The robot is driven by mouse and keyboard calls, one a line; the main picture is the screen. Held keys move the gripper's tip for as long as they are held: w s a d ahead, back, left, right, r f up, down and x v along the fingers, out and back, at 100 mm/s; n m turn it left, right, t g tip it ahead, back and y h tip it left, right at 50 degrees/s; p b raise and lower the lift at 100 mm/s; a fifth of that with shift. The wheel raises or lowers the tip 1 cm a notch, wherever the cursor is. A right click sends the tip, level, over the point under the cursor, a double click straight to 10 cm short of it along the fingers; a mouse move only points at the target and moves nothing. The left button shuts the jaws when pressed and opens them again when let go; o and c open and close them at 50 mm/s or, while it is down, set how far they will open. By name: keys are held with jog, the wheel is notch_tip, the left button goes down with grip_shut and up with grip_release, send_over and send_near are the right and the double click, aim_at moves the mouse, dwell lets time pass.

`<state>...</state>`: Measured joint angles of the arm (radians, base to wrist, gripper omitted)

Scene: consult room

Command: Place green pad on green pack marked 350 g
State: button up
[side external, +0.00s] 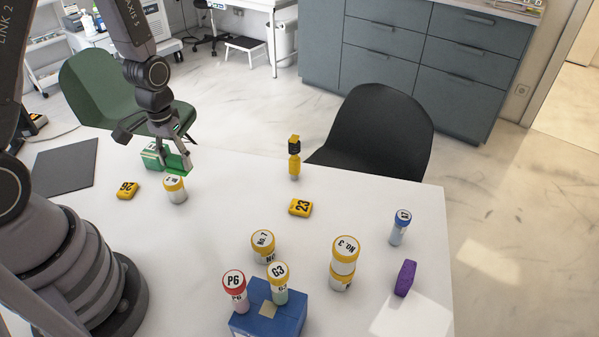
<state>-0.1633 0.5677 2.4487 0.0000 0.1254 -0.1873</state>
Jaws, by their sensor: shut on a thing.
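A green pad (179,164) is held between the fingers of my gripper (177,160) near the far left edge of the white table. My gripper is shut on it. A green pack (150,162) with a white patch on top stands just behind and left of the pad. The weight marking on the pack is too small to read. The pad overlaps the pack's right side in this view, and I cannot tell whether they touch.
A yellow-lidded jar (175,194) stands close in front of my gripper. A yellow block marked 92 (128,191) lies left of it. Another, marked 23 (300,207), lies mid-table. Several jars and a blue box (287,318) stand toward the front. The dark mat (62,167) is bare.

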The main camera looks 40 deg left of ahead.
jog(key=s+a+r+n, duration=0.3)
jog(key=a, duration=0.3)
jog(key=s+a+r+n, duration=0.2)
jog(key=s+a+r, duration=0.1)
jog(key=a, duration=0.3)
send_over(154, 149)
jog(key=s, duration=0.1)
jog(key=f, duration=0.8)
jog(key=shift+d, duration=0.35)
jog(key=shift+w+a+f, duration=0.25)
jog(key=shift+w+f, duration=0.1)
jog(key=shift+f, duration=0.25)
jog(key=shift+w+a+f, duration=0.1)
jog(key=shift+f, duration=1.55)
jog(key=shift+f, duration=0.15)
jog(key=o, duration=0.9)
jog(key=shift+o, duration=0.2)
